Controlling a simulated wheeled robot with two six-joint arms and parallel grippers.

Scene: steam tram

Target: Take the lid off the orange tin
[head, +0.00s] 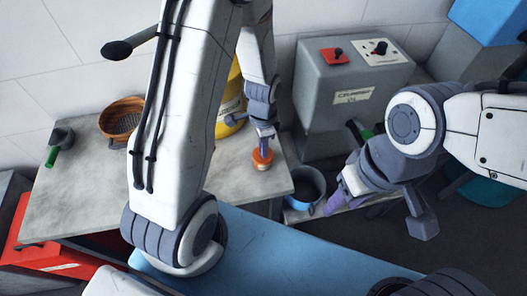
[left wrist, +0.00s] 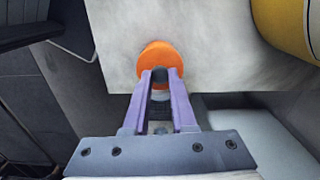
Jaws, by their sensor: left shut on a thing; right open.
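The orange tin (head: 262,161) stands upright on the grey stone-topped table, near its right end. In the left wrist view its round orange top (left wrist: 157,54) shows close in front of the fingers. My left gripper (head: 264,140) points down over it, its purple fingers (left wrist: 160,76) shut on a small dark knob of the lid at the middle of the top. The seam between lid and tin is too small to make out, so I cannot tell whether they are apart. My right gripper (head: 334,200) is open and empty, to the right of the table.
A yellow cylinder (head: 232,108) stands behind the tin, partly hidden by my left arm. A brown bowl (head: 121,119) and a green-handled dark item (head: 60,143) are further left.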

